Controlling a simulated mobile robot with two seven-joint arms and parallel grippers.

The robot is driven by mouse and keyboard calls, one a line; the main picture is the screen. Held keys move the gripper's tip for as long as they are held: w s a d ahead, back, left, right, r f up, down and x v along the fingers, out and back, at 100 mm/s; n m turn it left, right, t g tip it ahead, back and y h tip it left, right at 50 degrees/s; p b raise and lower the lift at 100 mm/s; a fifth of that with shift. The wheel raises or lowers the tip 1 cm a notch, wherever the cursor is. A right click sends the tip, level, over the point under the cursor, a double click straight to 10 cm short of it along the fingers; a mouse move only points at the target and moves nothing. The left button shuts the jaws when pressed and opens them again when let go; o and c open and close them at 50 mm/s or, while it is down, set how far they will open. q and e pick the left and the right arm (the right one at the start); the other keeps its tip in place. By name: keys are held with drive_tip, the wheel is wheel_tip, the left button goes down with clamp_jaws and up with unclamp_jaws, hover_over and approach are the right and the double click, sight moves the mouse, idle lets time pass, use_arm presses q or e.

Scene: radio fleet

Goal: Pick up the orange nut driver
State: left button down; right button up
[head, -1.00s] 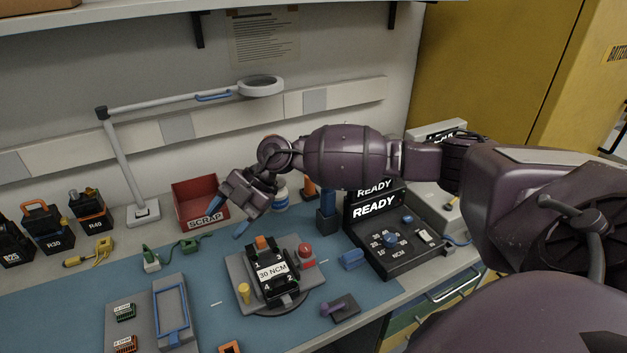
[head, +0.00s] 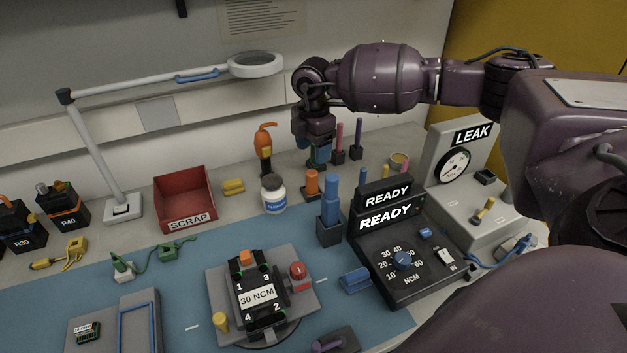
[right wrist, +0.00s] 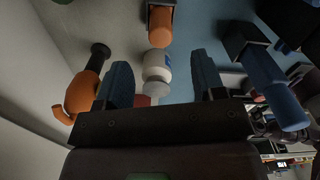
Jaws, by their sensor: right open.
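The orange nut driver (head: 312,182) stands upright in a small dark holder behind the blue mat, left of a taller blue driver (head: 330,190). In the right wrist view the orange driver (right wrist: 160,24) shows at the top centre, beyond the gap between the fingers. My right gripper (head: 318,158) points down close behind and above the orange driver in the head view, apart from it. Its two blue fingers (right wrist: 162,65) are spread with nothing held between them. My left gripper is not in view.
A white bottle (head: 273,195) and an orange hooked tool (head: 265,145) stand left of my right gripper. Thin pink and purple drivers (head: 358,135) stand to its right. A red scrap bin (head: 185,190) and a black READY console (head: 400,255) flank the area.

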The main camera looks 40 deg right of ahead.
sight(312, 172)
wheel_tip(312, 172, down, 5)
drive_tip(key=shift+a+f+b, duration=0.1)
drive_tip(key=shift+b, duration=0.25)
drive_tip(key=shift+f, duration=0.6)
wheel_tip(312, 172, down, 4)
drive_tip(key=shift+r+b, duration=0.25)
drive_tip(key=shift+b, duration=0.3)
drive_tip(key=shift+f, duration=0.25)
drive_tip(key=shift+r, duration=0.1)
drive_tip(key=shift+c, duration=0.4)
clamp_jaws()
